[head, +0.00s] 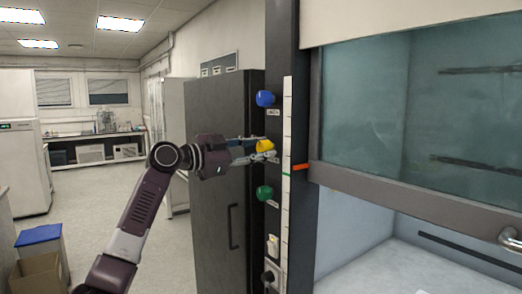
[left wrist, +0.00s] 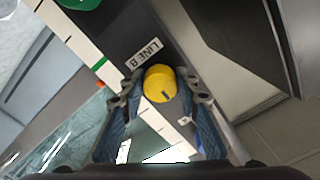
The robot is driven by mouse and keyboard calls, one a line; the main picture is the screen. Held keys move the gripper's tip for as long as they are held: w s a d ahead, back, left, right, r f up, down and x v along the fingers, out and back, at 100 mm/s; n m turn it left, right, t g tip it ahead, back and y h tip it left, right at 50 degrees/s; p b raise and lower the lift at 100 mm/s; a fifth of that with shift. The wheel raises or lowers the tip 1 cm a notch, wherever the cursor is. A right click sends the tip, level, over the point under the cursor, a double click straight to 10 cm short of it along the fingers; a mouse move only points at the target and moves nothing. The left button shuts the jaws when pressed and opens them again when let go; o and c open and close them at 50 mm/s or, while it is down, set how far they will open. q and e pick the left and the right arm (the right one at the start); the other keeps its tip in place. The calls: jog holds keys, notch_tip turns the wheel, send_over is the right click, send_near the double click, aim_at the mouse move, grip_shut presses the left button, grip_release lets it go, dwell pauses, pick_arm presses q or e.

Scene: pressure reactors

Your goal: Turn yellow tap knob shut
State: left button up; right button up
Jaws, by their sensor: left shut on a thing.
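The yellow tap knob (head: 265,146) sits on the dark vertical post of the fume hood, between a blue knob above and a green knob below. In the left wrist view the yellow knob (left wrist: 160,84) lies between the fingertips, beside a "LINE B" label, with a short dark mark on its face. My left gripper (head: 262,150) reaches in from the left and is shut on the yellow knob, one finger on each side; it also shows in the left wrist view (left wrist: 161,90). My right gripper is not in view.
The blue knob (head: 265,98) and green knob (head: 264,193) are close above and below. A dark cabinet (head: 225,180) stands behind my left arm. The fume hood sash (head: 430,130) is partly raised at right. Sockets (head: 271,262) sit low on the post.

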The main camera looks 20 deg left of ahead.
pick_arm(q)
jog(key=o, duration=1.2)
jog(key=shift+c, duration=0.2)
jog(key=v, duration=1.2)
